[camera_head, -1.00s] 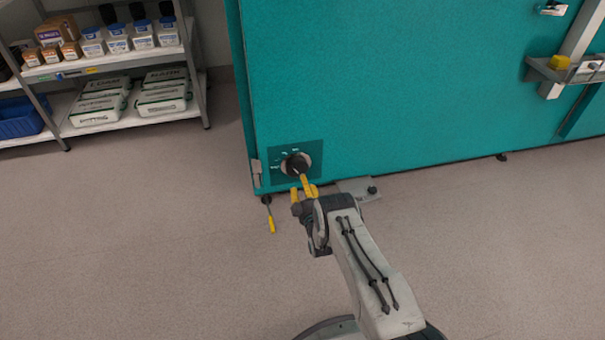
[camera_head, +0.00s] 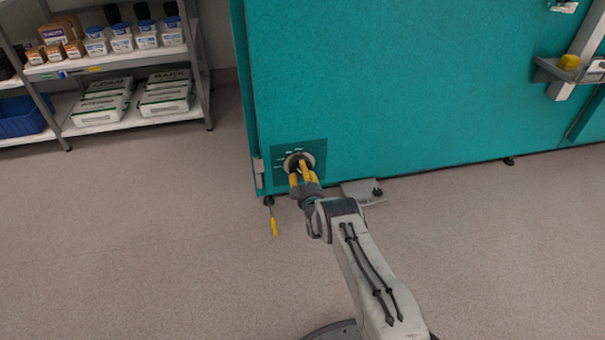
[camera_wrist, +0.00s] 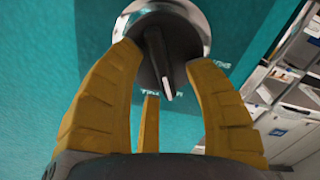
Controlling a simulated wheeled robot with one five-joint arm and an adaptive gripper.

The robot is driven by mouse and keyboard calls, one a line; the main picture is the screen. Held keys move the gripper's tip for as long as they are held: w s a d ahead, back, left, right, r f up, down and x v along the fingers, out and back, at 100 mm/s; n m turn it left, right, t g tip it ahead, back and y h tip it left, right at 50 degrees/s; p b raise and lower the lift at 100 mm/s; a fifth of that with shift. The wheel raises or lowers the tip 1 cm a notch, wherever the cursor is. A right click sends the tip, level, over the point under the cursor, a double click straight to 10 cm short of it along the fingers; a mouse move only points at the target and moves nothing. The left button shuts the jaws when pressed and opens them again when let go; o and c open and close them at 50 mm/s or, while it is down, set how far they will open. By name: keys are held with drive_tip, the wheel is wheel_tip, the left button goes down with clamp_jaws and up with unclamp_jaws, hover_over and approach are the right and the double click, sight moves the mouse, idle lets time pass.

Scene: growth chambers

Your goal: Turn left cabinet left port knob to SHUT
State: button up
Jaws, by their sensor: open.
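The port knob (camera_wrist: 168,50) is a dark round knob with a ridge and a pale pointer line, set in a silver ring (camera_wrist: 202,22). In the head view the knob (camera_head: 296,160) is low on the left of the teal cabinet (camera_head: 400,80), on a darker label plate (camera_head: 318,148). My gripper (camera_head: 302,170) has yellow fingers and is at the knob. In the wrist view my open gripper (camera_wrist: 160,62) has two fingers on either side of the knob and a third below it. I cannot tell whether they touch it. The pointer points toward partly hidden label text.
A grey plate (camera_head: 362,190) with a dark knob sits at the cabinet's foot. A yellow-handled tool (camera_head: 273,222) is below the cabinet's left corner. A shelf rack (camera_head: 125,122) with boxes and bags stands at the left. The floor (camera_head: 150,240) between is clear.

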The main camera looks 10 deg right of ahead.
clamp_jaws()
idle(0.3)
drive_tip(key=shift+n, duration=0.4)
drive_tip(key=n, duration=0.5)
drive_tip(key=shift+a+n, duration=0.25)
drive_tip(key=shift+n, duration=0.15)
drive_tip(key=n, duration=0.5)
drive_tip(key=shift+a+f, duration=0.1)
drive_tip(key=shift+f, duration=0.15)
drive_tip(key=shift+n, duration=0.3)
